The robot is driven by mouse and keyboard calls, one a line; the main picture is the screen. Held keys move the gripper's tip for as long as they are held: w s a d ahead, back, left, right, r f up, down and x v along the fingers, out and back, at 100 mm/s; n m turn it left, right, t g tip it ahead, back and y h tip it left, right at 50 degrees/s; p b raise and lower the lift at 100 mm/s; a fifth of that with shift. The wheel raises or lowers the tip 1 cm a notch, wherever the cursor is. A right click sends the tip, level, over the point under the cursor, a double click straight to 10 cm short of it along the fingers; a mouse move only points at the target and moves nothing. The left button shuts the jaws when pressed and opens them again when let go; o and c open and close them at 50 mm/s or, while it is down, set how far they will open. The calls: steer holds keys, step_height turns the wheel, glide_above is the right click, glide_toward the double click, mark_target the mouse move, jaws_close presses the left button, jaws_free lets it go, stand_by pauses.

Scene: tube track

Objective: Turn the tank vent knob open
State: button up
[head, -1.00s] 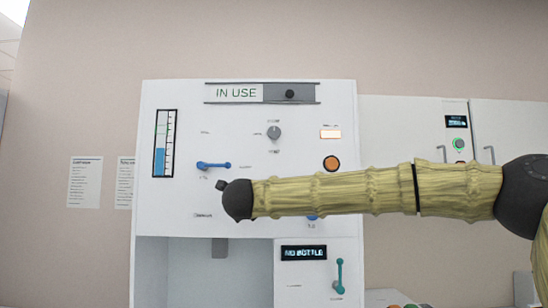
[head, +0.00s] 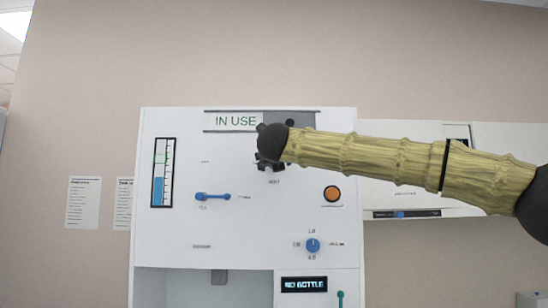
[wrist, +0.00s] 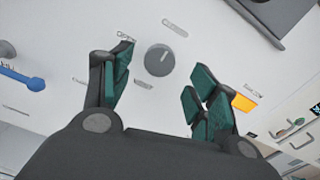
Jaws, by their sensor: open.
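The vent knob (wrist: 159,60) is a round grey dial with a pale pointer line, on the white tank panel (head: 180,230). In the wrist view it sits between the two spread fingers of my gripper (wrist: 166,72), and both fingers look apart from it. The fingers have dark green pads. In the head view my gripper (head: 270,160) is in front of the knob and hides it. The small labels around the knob are too blurred to read in the wrist view. I cannot tell how far the fingertips are from the panel.
A blue lever (head: 212,197) is left of the knob, with a level gauge (head: 163,172) beyond it. An orange button (head: 332,193) and a blue dial (head: 313,245) are below right. An "IN USE" sign (head: 234,121) is above. A lit orange lamp (wrist: 243,102) is near the right finger.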

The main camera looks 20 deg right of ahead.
steer(key=shift+p+x, duration=0.65)
steer(key=shift+x, duration=1.35)
steer(key=c, duration=1)
steer(key=shift+n, duration=0.3)
steer(key=shift+n+p, duration=4.6)
steer(key=shift+n, duration=4)
steer(key=shift+f, duration=0.15)
